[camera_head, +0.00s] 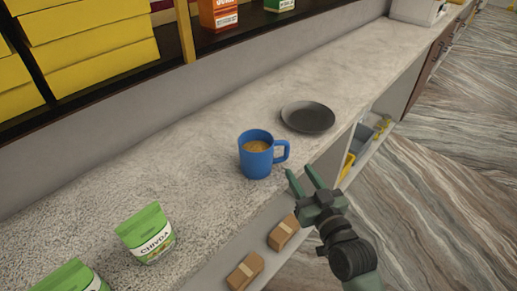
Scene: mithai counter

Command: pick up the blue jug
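The blue jug (256,160) stands upright on the speckled stone counter, near its front edge. It has a brownish content inside, and its handle points right. My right gripper (302,178) comes in from the lower right. Its two green fingers are spread apart and empty, pointing toward the jug, just right of and below the handle in the picture. The fingers look apart from the jug, though the exact gap in depth is hard to tell. My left gripper is not in view.
A dark plate (308,117) lies behind the jug to the right. Green chivda packets (146,234) stand at the lower left of the counter (205,125). Small brown boxes (283,233) sit on a shelf below the front edge. Yellow boxes (95,40) fill the shelf behind.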

